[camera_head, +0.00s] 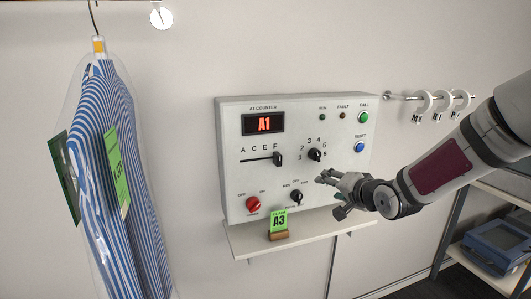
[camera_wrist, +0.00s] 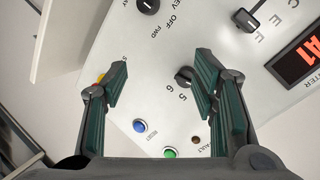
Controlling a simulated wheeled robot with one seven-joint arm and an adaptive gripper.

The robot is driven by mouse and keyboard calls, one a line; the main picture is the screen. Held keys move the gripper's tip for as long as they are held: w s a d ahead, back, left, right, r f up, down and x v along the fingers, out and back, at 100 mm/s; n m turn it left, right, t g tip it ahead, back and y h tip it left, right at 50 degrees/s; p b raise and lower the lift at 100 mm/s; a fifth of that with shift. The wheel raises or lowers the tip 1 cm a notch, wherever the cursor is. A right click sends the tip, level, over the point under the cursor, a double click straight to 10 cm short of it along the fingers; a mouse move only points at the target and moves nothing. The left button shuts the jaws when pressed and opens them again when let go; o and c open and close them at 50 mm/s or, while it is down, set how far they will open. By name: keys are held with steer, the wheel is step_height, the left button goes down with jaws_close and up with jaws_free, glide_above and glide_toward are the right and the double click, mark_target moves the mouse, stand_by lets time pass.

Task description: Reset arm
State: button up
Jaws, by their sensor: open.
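My gripper (camera_head: 329,178) is open and empty, in front of the lower right part of the control panel (camera_head: 232,170). In the wrist view its two dark fingers (camera_wrist: 160,85) stand apart, with the panel face beyond them. The numbered black knob (camera_wrist: 184,77) shows beside the right finger there, and in the head view this knob (camera_head: 315,155) is just above the gripper. I cannot tell whether a finger touches it. My arm reaches in from the right edge of the head view.
The panel display (camera_head: 264,124) reads A1. A green A3 tag (camera_head: 279,222) stands on the shelf (camera_head: 250,240) below. A bagged striped shirt (camera_head: 115,170) hangs at left. Ring tags (camera_head: 421,105) hang at upper right, and a shelf rack with a blue box (camera_head: 497,240) stands at lower right.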

steer(key=s+r+n+g+h, duration=0.1)
steer(key=s+r+n+g, duration=0.1)
steer(key=s, duration=1.1)
steer(key=s+r+n+g+h, duration=0.1)
steer(key=s+r+n+g, duration=0.1)
steer(key=s, duration=1.1)
steer(key=s+r+n+g+h, duration=0.1)
steer(key=s+r+n+g, duration=0.1)
steer(key=s, duration=1.1)
steer(key=shift+s+a+r+n+g+h, duration=0.15)
steer(key=shift+a+r+n+g+h, duration=0.15)
steer(key=shift+n+g, duration=0.6)
